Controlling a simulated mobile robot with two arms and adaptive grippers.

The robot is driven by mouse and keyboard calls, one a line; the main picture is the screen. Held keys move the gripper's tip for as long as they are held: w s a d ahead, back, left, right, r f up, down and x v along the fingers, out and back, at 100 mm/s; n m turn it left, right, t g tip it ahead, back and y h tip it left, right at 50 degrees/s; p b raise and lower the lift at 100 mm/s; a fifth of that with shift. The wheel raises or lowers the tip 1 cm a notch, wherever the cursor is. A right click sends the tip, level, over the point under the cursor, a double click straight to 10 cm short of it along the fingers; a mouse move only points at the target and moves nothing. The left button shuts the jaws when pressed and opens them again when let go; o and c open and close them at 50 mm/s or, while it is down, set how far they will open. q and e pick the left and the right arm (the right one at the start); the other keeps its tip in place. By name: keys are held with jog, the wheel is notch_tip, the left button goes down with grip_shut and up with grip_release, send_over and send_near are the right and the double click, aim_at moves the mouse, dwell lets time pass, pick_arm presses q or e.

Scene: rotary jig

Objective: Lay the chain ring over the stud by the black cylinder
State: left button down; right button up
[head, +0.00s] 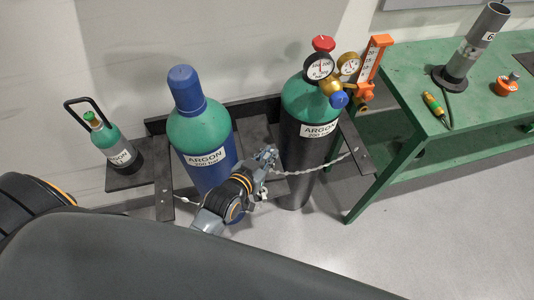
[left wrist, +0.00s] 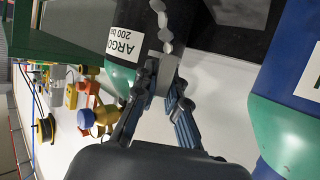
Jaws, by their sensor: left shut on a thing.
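The black cylinder (head: 304,150) with a green shoulder stands upright in the rack, and it also shows in the left wrist view (left wrist: 185,25). A pale chain (head: 325,165) runs from the rack's right side across the cylinder's front to my left gripper (head: 268,158). In the left wrist view the chain (left wrist: 163,25) leads to a grey piece between the fingertips of my left gripper (left wrist: 165,88). The gripper is shut on this chain end, between the two large cylinders. The ring's outline is unclear. I cannot make out the stud. My right gripper is not in view.
A blue cylinder (head: 205,150) stands close left of my gripper. A small green-and-black cylinder (head: 115,150) stands on the rack's left shelf (head: 150,176). The black cylinder carries a regulator with gauges (head: 320,67). A green workbench (head: 410,75) is at right.

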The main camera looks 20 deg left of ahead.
pick_arm(q)
jog(key=b, duration=0.1)
send_over(273, 166)
jog(key=s, duration=0.2)
notch_tip(273, 166, down, 6)
jog(key=r, duration=0.1)
notch_tip(273, 166, down, 7)
jog(key=b, duration=0.7)
jog(key=shift+w+a+b, duration=0.1)
jog(key=shift+w+b, duration=0.05)
jog(key=shift+b, duration=0.15)
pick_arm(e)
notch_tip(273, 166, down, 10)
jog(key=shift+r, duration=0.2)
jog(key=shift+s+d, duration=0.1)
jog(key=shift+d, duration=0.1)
pick_arm(q)
jog(key=shift+f, duration=0.1)
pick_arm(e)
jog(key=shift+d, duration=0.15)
pick_arm(q)
jog(key=shift+f+b, duration=0.35)
jog(key=shift+f, duration=0.2)
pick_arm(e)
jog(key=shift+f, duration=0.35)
pick_arm(q)
jog(key=shift+f, duration=0.15)
